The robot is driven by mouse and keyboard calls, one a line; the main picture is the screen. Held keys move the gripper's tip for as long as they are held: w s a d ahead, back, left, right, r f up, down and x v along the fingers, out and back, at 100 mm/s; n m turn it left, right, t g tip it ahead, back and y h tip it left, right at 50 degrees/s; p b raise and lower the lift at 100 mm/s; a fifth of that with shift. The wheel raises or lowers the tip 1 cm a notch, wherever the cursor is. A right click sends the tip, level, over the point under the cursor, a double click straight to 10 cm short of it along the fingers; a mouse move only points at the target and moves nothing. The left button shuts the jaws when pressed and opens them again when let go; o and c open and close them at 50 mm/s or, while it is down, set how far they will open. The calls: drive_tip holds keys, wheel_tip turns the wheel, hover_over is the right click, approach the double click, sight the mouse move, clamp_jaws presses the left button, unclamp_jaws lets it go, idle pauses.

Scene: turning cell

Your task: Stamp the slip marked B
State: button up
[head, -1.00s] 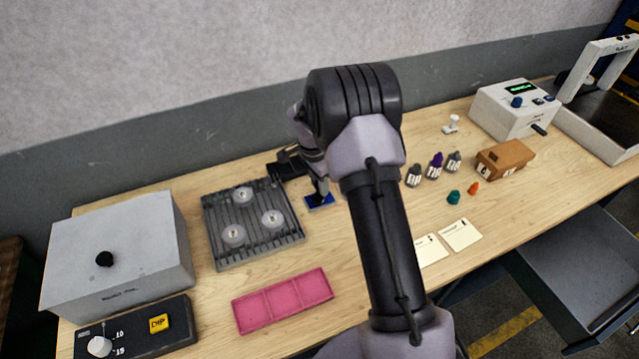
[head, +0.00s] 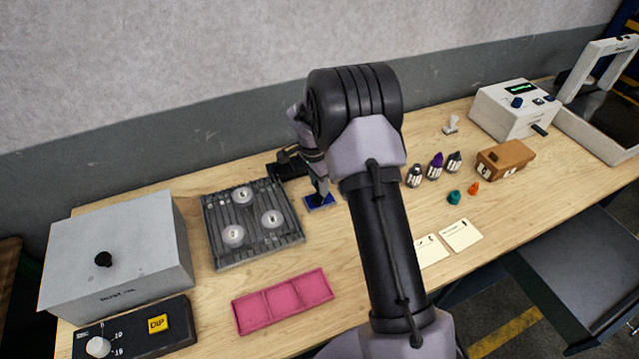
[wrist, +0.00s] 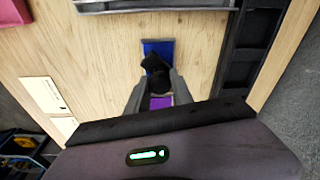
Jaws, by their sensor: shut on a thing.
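My gripper (wrist: 155,90) is shut on a dark stamp (wrist: 155,64), seen in the wrist view. The stamp is over the blue ink pad (wrist: 160,46); I cannot tell whether it touches it. In the head view the pad (head: 326,201) lies right of the grey grooved plate, and my arm hides part of the gripper. Two cream slips lie on the bench right of my arm: one (head: 461,235) in full view, the other (head: 431,250) partly behind the arm. Their marks are too small to read. The slips also show at the left of the wrist view (wrist: 43,95).
A grooved plate (head: 216,232) with three round pieces, a pink tray (head: 284,300) and a grey box (head: 115,250) stand left. Small bottles (head: 435,167), a brown box (head: 506,158) and two small caps (head: 454,198) stand right. Bare bench surrounds the slips.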

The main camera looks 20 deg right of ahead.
drive_tip(key=shift+r+p, duration=1.85)
drive_tip(key=shift+r, duration=1.65)
drive_tip(key=shift+f, duration=0.1)
